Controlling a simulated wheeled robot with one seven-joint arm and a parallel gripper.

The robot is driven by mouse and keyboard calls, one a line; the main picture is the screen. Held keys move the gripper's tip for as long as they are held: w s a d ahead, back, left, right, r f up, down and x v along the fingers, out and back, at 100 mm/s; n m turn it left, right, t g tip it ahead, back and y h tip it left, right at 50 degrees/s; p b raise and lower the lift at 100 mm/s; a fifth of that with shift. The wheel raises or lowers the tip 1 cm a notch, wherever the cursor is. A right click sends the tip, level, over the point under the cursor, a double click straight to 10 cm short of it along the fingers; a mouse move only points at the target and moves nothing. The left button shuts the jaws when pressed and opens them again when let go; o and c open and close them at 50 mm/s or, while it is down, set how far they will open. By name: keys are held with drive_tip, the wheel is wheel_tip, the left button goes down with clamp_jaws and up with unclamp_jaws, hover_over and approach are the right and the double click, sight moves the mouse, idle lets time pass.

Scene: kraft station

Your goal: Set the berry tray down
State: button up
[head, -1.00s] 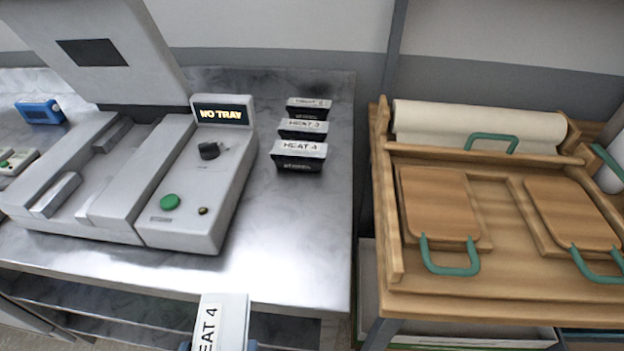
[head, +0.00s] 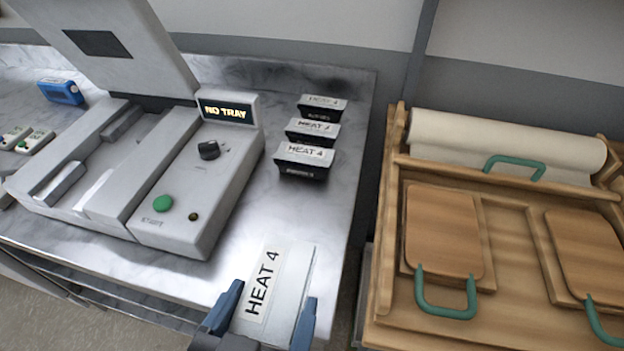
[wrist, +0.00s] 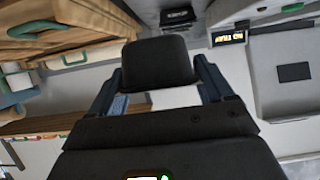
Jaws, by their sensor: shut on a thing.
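A tray with a white top and a "HEAT 4" label (head: 277,290) is in my gripper (head: 262,318) at the bottom of the head view. I take it to be the berry tray; its contents are hidden. The blue fingers are shut on its two sides. It is at the front edge of the steel table, and I cannot tell whether it touches the table. In the wrist view, my gripper (wrist: 155,92) has its fingers either side of a dark block-like shape.
Three black trays with white labelled tops (head: 305,160) stand in a row at the table's right. A grey machine (head: 190,190) reading "NO TRAY" stands left. Bare steel (head: 265,215) lies between. A wooden rack (head: 500,250) with green handles stands right, across a gap.

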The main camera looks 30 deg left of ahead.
sight(269, 249)
drive_tip(key=w+a+f, duration=0.2)
drive_tip(key=w, duration=0.1)
drive_tip(key=w+a+f, duration=0.2)
drive_tip(key=w, duration=0.1)
drive_tip(key=w+a+f, duration=0.2)
drive_tip(key=w, duration=0.1)
drive_tip(key=shift+w+a+f, duration=0.2)
drive_tip(key=shift+a+f, duration=0.1)
drive_tip(key=shift+f, duration=2.1)
drive_tip(key=o, duration=1)
drive_tip(key=shift+f, duration=0.1)
drive_tip(key=shift+o, duration=0.2)
